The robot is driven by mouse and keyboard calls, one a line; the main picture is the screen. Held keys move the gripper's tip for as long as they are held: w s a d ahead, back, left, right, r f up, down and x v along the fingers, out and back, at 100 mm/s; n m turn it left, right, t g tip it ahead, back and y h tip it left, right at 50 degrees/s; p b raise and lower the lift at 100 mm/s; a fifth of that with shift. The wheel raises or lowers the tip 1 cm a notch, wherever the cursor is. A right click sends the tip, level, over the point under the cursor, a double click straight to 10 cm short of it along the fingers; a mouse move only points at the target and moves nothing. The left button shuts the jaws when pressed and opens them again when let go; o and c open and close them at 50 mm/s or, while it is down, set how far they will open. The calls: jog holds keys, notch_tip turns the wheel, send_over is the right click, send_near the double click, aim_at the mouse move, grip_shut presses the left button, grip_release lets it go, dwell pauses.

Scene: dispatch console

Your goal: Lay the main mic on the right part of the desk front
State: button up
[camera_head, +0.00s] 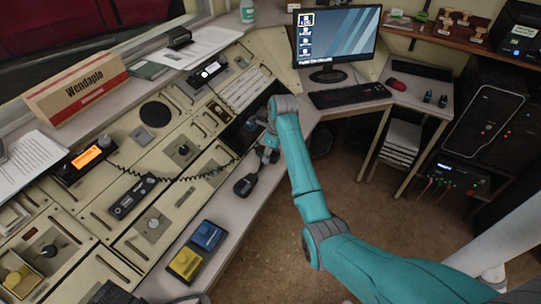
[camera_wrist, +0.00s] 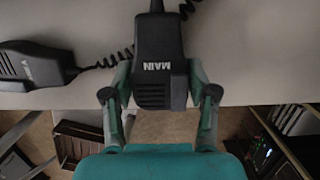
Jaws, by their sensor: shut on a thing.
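The main mic (camera_wrist: 160,68) is black, with "MAIN" printed on its face, and fills the middle of the wrist view. My gripper (camera_wrist: 160,92) is shut on its sides, one finger on each side. A coiled cord runs by the mic's upper end. Below it is the pale desk front (camera_wrist: 255,60), whose edge passes under the mic; I cannot tell whether they touch. In the head view my gripper (camera_head: 268,154) is over the right part of the desk front, and the main mic is mostly hidden there.
A second black mic (camera_wrist: 32,66) lies left of the held one; it also shows in the head view (camera_head: 246,185). Blue (camera_head: 207,236) and yellow (camera_head: 184,264) boxes sit farther left on the desk front. The monitor (camera_head: 335,38) and keyboard (camera_head: 349,94) stand beyond my gripper.

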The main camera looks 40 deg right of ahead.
jog(key=shift+f, duration=0.7)
jog(key=o, duration=1.3)
jog(key=shift+f, duration=0.1)
